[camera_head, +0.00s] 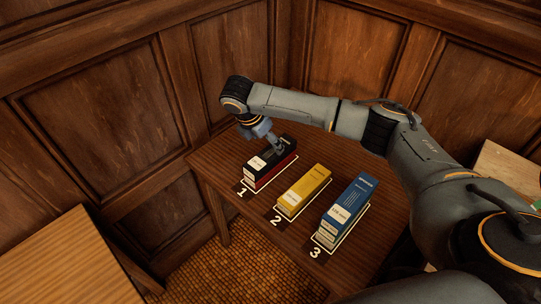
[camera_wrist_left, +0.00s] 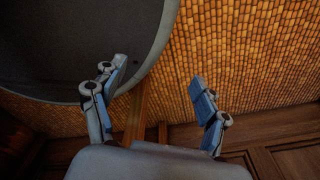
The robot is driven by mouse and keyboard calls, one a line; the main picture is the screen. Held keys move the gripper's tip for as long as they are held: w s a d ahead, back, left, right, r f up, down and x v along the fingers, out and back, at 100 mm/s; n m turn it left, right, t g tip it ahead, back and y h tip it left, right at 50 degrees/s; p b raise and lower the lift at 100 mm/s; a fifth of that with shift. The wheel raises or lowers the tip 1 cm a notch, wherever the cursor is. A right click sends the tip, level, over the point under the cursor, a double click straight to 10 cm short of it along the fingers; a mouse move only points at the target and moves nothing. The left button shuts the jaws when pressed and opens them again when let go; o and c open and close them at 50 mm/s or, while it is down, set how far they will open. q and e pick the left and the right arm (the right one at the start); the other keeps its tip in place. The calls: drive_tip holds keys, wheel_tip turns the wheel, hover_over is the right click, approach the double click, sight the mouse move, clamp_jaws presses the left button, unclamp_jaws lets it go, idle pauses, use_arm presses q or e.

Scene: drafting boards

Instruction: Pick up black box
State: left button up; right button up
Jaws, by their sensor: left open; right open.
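The black box (camera_head: 264,168), with a white label and a red lower edge, lies in the outlined spot marked 1 on the wooden table. My right gripper (camera_head: 277,150) reaches down over the box from behind, with its fingers at the box's upper side. It is open. The fingers hide part of the box, and I cannot tell whether they touch it. My left gripper (camera_wrist_left: 158,72) shows in the left wrist view, open with nothing between its fingers, above the floor. The black box is not in that view.
A yellow box (camera_head: 305,188) lies at spot 2 and a blue box (camera_head: 348,207) at spot 3, right of the black box. Panelled wooden walls (camera_head: 110,115) stand close behind the table (camera_head: 225,178). Another wooden surface (camera_head: 70,265) is at lower left.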

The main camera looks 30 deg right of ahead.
sight(271, 152)
drive_tip(key=shift+x, duration=1.2)
drive_tip(key=shift+w+a+x, duration=0.1)
drive_tip(key=shift+a+x, duration=0.1)
drive_tip(key=shift+x, duration=1.15)
drive_tip(key=shift+w+a+x, duration=0.15)
drive_tip(key=shift+x, duration=1.25)
drive_tip(key=shift+f, duration=0.1)
drive_tip(key=shift+a, duration=0.1)
drive_tip(key=c, duration=1.4)
